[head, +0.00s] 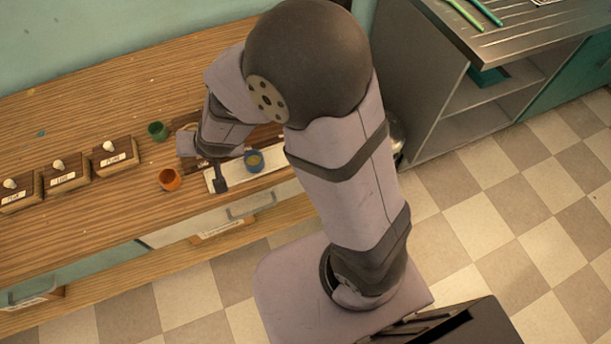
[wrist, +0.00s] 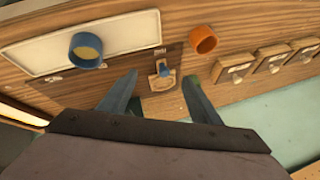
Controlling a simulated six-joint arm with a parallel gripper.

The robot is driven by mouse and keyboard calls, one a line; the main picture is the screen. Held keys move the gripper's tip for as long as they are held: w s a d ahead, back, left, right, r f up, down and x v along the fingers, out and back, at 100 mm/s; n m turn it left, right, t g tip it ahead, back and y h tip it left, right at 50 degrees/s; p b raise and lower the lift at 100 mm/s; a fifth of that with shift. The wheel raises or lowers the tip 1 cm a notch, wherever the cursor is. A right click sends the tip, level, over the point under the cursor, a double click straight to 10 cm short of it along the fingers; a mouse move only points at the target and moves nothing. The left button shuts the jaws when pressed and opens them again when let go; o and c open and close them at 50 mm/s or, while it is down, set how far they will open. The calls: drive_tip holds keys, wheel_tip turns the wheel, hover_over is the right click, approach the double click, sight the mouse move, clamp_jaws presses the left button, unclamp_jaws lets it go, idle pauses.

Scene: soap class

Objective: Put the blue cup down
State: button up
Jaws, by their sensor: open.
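The blue cup (head: 254,169) stands upright on a white tray (head: 277,157) on the wooden counter, with something yellowish inside. In the wrist view the blue cup (wrist: 76,57) is near the edge of the tray (wrist: 135,32), left of my gripper and apart from it. My gripper (wrist: 161,77) is open, with nothing held between its fingers.
Several wooden blocks with labels and pale knobs (head: 114,156) line the counter further left. A metal-topped unit (head: 520,40) stands at the right.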

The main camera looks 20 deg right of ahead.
drive_tip(key=s+d+r+n+g+h, duration=0.2)
drive_tip(key=s+d+g, duration=0.4)
drive_tip(key=s+d, duration=1.1)
drive_tip(key=shift+s+d+n, duration=0.2)
drive_tip(key=shift+d+n, duration=0.4)
drive_tip(key=shift+d, duration=0.05)
